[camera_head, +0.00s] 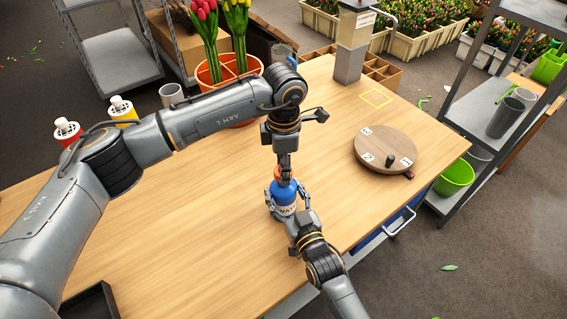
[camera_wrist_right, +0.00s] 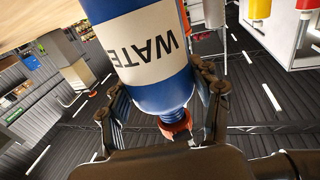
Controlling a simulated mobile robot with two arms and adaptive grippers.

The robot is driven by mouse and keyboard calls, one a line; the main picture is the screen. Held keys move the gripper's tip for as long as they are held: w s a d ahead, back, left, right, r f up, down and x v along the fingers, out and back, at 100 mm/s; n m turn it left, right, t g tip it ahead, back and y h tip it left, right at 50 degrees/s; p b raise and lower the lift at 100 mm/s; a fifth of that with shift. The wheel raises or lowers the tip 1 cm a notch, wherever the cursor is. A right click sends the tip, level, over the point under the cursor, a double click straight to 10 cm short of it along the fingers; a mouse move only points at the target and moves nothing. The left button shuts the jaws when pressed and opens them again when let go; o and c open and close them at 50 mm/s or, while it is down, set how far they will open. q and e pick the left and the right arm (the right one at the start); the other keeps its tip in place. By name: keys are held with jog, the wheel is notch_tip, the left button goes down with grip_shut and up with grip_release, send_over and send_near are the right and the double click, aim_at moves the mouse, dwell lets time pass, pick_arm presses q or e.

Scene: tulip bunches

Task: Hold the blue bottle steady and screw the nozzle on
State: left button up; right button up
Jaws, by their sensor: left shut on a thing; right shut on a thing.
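The blue bottle (camera_head: 284,195) with a white label stands near the table's front edge. My right gripper (camera_head: 287,204) is shut around its body from the front right. In the right wrist view the bottle (camera_wrist_right: 165,85) appears upside down between the fingers of my right gripper (camera_wrist_right: 163,105). Its ribbed blue neck shows, with the orange nozzle's collar (camera_wrist_right: 177,126) at the neck's end. My left gripper (camera_head: 285,170) points down over the bottle top, shut on the orange nozzle (camera_head: 277,172). The gripper partly hides the nozzle; how far it is threaded I cannot tell.
A round wooden turntable (camera_head: 389,149) stands to the right, and a yellow square outline (camera_head: 377,98) marks the table behind it. Red (camera_head: 68,131) and yellow (camera_head: 123,109) bottles stand at the left behind my left arm. A tulip pot (camera_head: 212,76) is at the back.

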pick_arm(q)
jog(key=shift+f, duration=0.5)
jog(key=shift+f, duration=0.55)
